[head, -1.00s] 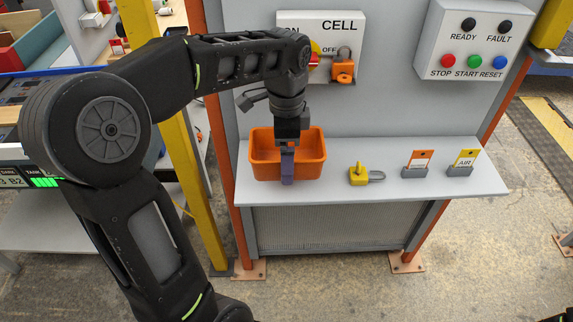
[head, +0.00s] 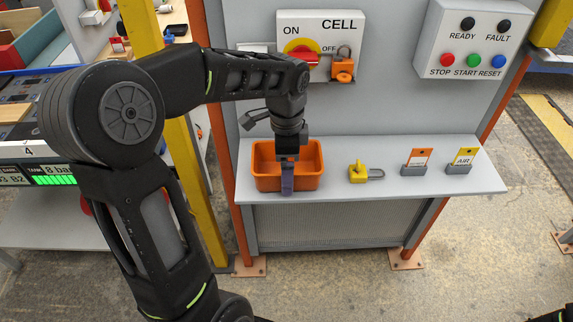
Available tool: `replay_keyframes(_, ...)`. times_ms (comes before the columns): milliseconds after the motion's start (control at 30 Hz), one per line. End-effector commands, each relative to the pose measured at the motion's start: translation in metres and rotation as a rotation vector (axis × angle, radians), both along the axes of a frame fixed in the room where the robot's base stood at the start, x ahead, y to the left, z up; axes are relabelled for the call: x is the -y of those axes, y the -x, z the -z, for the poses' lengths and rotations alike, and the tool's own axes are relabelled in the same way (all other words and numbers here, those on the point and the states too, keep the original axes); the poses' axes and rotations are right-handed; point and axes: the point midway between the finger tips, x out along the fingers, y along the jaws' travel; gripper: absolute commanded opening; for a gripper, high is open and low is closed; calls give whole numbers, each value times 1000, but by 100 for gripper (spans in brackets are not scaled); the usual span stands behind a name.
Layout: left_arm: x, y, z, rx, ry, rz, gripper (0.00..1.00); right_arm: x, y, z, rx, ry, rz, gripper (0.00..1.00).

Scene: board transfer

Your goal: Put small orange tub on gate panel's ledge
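The small orange tub (head: 262,178) is upright at the left end of the grey ledge (head: 425,188) on the gate panel. My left gripper (head: 287,178) reaches down from above and is shut on the tub's near wall, with one finger showing outside it. The finger inside the tub is hidden. The tub's base appears to be at the ledge surface; I cannot tell whether it touches or hangs just above. My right gripper is not in view.
On the ledge to the right are a yellow padlock (head: 358,174) and two tag holders, with an orange tag (head: 416,159) and a yellow tag (head: 465,157). Above are the CELL switch box (head: 345,25) and the button box (head: 484,40). A yellow post (head: 192,165) stands left.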

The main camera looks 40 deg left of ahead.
Motion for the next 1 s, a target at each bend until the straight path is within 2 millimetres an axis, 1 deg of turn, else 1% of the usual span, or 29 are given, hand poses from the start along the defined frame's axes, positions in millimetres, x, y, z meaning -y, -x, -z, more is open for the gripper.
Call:
replay_keyframes(167, 0, 0, 4, 0, 0, 0, 48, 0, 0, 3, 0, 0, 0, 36)
replay_keyframes(200, 0, 0, 4, 0, 0, 0, 91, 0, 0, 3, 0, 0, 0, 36)
replay_keyframes(300, 0, 0, 3, 0, 0, 0, 99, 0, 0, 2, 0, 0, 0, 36)
replay_keyframes(567, 0, 0, 3, 0, 0, 0, 100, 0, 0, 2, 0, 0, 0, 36)
replay_keyframes(667, 0, 0, -2, 1, 0, 0, 100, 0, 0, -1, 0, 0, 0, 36)
replay_keyframes(733, 0, -1, -6, 4, 0, 0, 100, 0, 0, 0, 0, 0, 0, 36)
replay_keyframes(867, 0, -1, -24, 5, -1, 0, 100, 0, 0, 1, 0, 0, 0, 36)
replay_keyframes(1000, 0, -1, -53, 7, -1, 0, 100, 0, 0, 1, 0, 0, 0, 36)
